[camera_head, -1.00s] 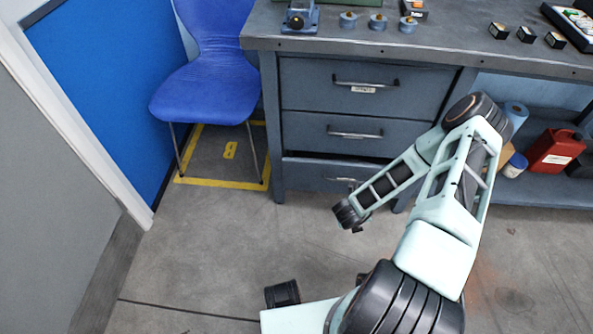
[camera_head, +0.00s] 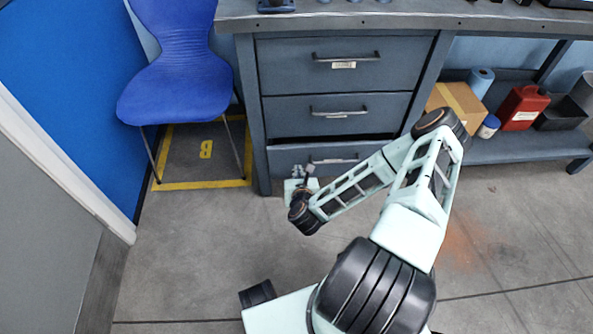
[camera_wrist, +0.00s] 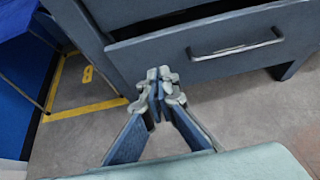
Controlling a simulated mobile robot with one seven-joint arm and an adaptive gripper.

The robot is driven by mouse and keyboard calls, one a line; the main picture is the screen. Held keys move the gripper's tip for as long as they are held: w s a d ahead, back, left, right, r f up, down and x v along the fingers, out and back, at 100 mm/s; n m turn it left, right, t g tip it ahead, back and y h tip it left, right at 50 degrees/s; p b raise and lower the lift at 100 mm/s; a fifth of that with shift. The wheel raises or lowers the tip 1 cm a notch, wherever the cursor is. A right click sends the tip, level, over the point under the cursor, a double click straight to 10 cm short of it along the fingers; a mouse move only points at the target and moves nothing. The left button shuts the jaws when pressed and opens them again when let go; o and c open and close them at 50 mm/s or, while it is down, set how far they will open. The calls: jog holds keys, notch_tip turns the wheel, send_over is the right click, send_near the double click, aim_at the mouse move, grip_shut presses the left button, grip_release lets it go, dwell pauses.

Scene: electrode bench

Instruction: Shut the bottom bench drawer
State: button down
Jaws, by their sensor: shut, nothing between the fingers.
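The bottom drawer (camera_head: 350,151) of the grey bench stands a little open, with a dark gap above its front. Its bar handle (camera_head: 333,160) shows in the head view. In the wrist view the drawer front (camera_wrist: 200,60) fills the upper right, with the handle (camera_wrist: 235,48) right of the fingers. My gripper (camera_wrist: 160,76) is shut and empty, its fingertips together in front of the drawer's left part. In the head view my gripper (camera_head: 298,171) is at the drawer's left end. I cannot tell whether the tips touch it.
Two upper drawers (camera_head: 340,70) look shut. A blue chair (camera_head: 180,85) stands left of the bench, over a yellow floor marking (camera_head: 205,184). A cardboard box (camera_head: 460,105) and red canister (camera_head: 522,108) sit on the lower shelf at right. The floor in front is clear.

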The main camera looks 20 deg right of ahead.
aim_at(295, 150)
jog(key=b+x, duration=0.1)
jog(key=x, duration=0.2)
jog(key=b+x, duration=0.1)
jog(key=x, duration=0.2)
jog(key=r+b+x, duration=0.1)
jog(key=x, duration=0.2)
jog(key=shift+w+d+f, duration=0.15)
jog(key=shift+w+f, duration=0.05)
jog(key=shift+w, duration=0.4)
jog(key=shift+w+d, duration=0.15)
jog(key=shift+w, duration=0.4)
jog(key=shift+w, duration=0.1)
